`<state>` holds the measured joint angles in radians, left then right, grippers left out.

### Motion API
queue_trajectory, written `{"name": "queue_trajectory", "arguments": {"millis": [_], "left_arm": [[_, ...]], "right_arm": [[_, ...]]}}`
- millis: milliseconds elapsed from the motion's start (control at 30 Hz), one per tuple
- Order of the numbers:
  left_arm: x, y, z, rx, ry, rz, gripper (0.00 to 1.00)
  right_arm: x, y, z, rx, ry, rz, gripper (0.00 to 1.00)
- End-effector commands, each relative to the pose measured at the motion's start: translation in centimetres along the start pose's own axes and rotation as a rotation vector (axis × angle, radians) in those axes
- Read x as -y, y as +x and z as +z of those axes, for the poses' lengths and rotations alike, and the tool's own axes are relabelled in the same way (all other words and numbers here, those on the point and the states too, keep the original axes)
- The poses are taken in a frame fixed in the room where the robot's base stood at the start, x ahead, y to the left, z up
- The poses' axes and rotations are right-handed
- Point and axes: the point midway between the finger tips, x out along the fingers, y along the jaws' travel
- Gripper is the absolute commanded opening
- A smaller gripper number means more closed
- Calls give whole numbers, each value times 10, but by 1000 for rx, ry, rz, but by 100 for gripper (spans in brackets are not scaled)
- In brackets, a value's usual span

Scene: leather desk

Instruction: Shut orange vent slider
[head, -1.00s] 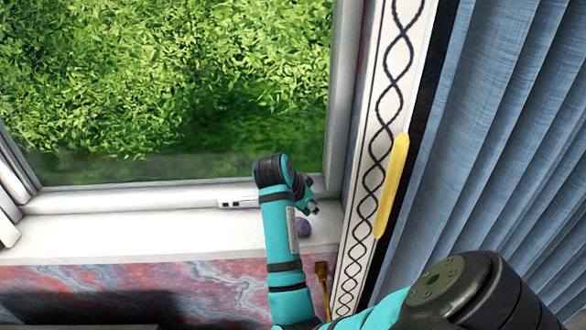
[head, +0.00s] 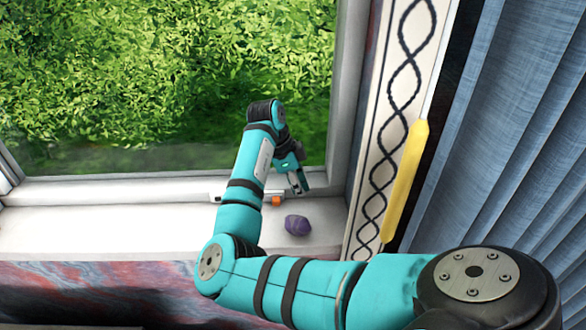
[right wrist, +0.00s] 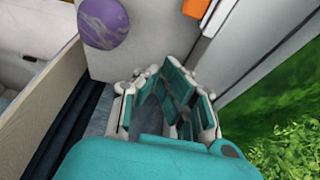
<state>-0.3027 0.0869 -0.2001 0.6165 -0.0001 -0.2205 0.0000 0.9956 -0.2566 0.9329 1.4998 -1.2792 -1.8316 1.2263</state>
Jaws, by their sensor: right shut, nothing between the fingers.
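The orange vent slider (head: 276,200) is a small block at the right end of a white vent strip (head: 215,197) on the lower window frame. It also shows at the top edge of the right wrist view (right wrist: 196,7). My right arm crosses in front of the strip's middle and hides it. My right gripper (head: 300,185) is shut and empty, just right of the slider in the head view. In the right wrist view its fingers (right wrist: 165,95) point up the picture, apart from the slider. My left gripper is out of view.
A purple stone (head: 297,225) lies on the white sill (head: 110,228), below my right gripper; it also shows in the right wrist view (right wrist: 103,22).

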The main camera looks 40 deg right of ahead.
Motion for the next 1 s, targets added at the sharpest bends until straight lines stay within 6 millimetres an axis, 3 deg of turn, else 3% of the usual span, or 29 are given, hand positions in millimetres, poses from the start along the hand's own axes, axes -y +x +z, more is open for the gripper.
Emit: {"name": "queue_trajectory", "arguments": {"millis": [167,300,500,867,1000], "left_arm": [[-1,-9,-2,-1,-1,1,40],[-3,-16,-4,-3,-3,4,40],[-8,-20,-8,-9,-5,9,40],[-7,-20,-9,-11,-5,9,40],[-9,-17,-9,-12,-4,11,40]], "right_arm": [[-1,37,-1,-1,-2,3,0],[0,29,21,3,-5,-1,0],[0,25,36,2,-1,-2,0],[0,25,38,1,0,-2,0],[9,27,36,0,-1,-3,0]]}}
